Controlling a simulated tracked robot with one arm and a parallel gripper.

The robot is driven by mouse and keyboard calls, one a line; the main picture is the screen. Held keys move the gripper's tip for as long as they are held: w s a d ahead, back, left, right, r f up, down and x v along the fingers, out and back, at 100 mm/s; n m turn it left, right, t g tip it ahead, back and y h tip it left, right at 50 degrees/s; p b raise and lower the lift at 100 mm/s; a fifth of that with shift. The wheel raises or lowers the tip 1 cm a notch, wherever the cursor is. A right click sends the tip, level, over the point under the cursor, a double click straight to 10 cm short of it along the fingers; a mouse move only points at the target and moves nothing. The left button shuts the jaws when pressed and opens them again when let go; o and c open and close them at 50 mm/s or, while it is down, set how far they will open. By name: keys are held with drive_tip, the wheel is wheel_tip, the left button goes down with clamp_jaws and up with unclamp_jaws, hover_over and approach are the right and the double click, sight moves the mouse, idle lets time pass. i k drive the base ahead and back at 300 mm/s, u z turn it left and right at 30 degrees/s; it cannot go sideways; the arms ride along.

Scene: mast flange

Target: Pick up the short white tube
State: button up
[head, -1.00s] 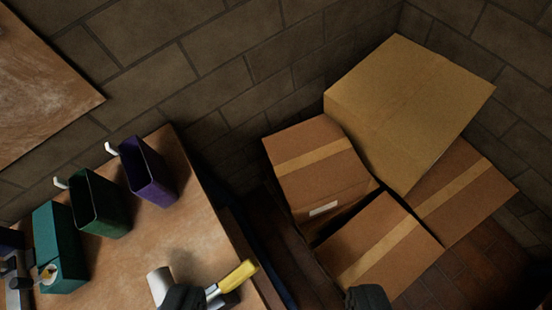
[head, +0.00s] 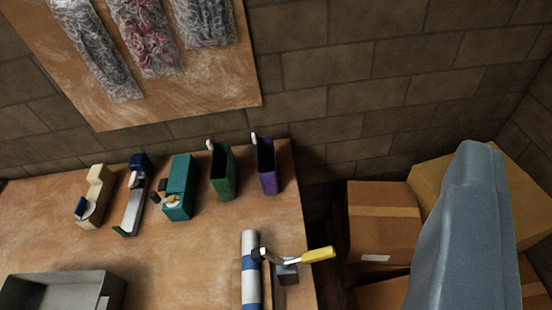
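A tube (head: 250,270) with white and blue bands lies on the workbench near its right end, running toward the bottom edge of the head view, which it reaches. It is the only white tube I can make out; I cannot tell its full length. A hammer-like tool with a yellow handle (head: 318,254) lies just right of it, its dark head touching or overlapping the tube's side. My gripper's fingertips are not in view. A large blue-grey shape at the right looks like part of my own arm.
The workbench (head: 165,275) carries a purple bin (head: 267,166), a green bin (head: 222,172), a teal box (head: 178,187), tape dispensers and a grey metal tray (head: 62,291). Cardboard boxes (head: 382,222) stand right of it. A board (head: 190,85) with bagged items hangs on the brick wall.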

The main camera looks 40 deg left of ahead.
sight(251, 283)
drive_tip(key=k, duration=0.5)
drive_tip(key=u, duration=0.85)
drive_tip(key=i, duration=0.25)
drive_tip(key=z, duration=0.15)
